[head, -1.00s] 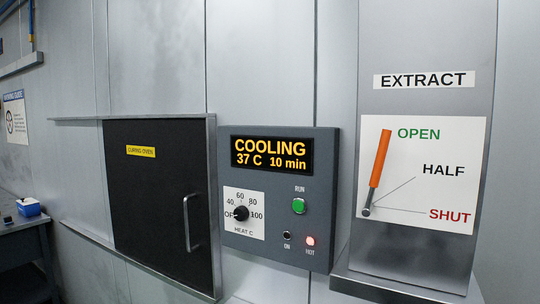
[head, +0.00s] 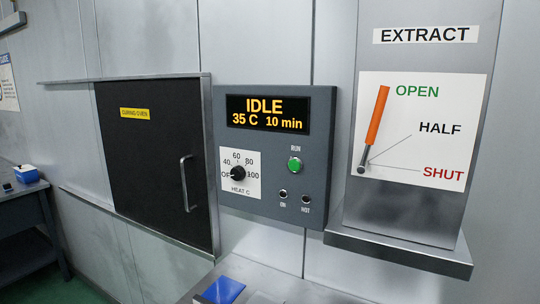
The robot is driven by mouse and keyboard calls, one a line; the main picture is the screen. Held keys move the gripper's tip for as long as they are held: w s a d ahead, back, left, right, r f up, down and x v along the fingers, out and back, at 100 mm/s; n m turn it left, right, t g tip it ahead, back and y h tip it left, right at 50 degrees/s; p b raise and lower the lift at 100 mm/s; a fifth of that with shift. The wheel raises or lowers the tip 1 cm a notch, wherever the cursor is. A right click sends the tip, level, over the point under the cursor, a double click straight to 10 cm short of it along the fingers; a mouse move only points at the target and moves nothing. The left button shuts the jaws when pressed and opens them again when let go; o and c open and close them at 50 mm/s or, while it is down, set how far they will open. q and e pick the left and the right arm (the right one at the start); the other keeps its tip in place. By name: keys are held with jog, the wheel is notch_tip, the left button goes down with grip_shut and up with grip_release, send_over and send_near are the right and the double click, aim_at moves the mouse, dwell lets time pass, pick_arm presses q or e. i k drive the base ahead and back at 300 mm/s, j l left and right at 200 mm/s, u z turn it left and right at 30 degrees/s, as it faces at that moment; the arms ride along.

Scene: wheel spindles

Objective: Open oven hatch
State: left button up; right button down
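The oven hatch (head: 150,175) is a dark panel with a yellow "CURING OVEN" label (head: 134,114), at the left in the head view. It covers the opening inside its metal frame and appears closed. Its vertical bar handle (head: 186,184) is near the hatch's right edge. The control box (head: 275,158) to its right has a display (head: 267,114) reading "IDLE 35 C 10 min". The heat knob (head: 238,173) points toward OFF. The ON and HOT lamps (head: 306,199) are dark. Neither gripper is in view.
The extract lever (head: 377,115) at the right points up at OPEN. A ledge (head: 400,250) sticks out below its panel. A blue item (head: 223,290) lies on a surface at the bottom. A bench (head: 30,208) with a blue-and-white box (head: 27,174) stands at far left. The hatch front is unobstructed.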

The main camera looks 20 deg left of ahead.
aim_at(152, 130)
jog(key=u, duration=1.65)
